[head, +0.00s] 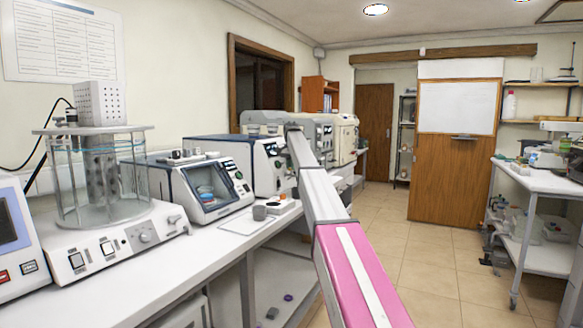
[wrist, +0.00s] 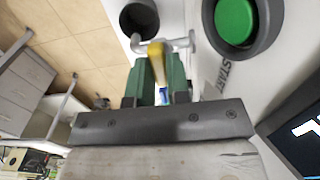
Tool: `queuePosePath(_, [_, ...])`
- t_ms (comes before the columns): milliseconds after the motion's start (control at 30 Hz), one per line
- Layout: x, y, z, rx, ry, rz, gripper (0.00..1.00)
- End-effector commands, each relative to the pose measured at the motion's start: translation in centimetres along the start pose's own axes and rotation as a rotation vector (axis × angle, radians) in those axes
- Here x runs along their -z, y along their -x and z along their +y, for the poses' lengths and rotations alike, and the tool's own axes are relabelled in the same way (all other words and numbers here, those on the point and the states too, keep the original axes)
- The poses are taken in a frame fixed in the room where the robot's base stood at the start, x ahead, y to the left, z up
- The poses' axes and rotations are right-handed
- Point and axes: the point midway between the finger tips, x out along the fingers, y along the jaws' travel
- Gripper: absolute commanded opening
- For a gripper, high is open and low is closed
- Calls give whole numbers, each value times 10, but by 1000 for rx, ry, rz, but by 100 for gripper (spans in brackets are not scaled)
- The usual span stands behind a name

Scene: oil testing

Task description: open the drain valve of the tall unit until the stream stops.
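In the wrist view, a drain valve shows at the top as a bent metal pipe (wrist: 181,43) with a yellow handle (wrist: 156,56). My gripper (wrist: 163,68), with green fingers, has the yellow handle between its fingertips and appears shut on it. The pipe and handle stand out from a white machine front (wrist: 205,85). No stream can be made out; a small blue patch shows between the fingers. In the head view, my arm reaches to the grey-white units (head: 321,130) far along the bench; the valve and fingers are hidden or too small there.
A green button (wrist: 235,20) marked START and a dark screen (wrist: 300,125) are right of the valve. A dark round opening (wrist: 138,20) is at its left. Other instruments, including a glass-walled bath (head: 92,180), line the bench. The tiled floor (head: 440,250) is open.

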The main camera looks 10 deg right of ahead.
Motion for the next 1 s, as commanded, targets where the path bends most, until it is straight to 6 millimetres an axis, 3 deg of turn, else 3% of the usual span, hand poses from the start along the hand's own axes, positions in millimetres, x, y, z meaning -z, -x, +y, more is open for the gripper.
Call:
queuePosePath(467, [0,0,0,0,54,-1,0])
queuePosePath(1000, [0,0,0,0,489,-1,0])
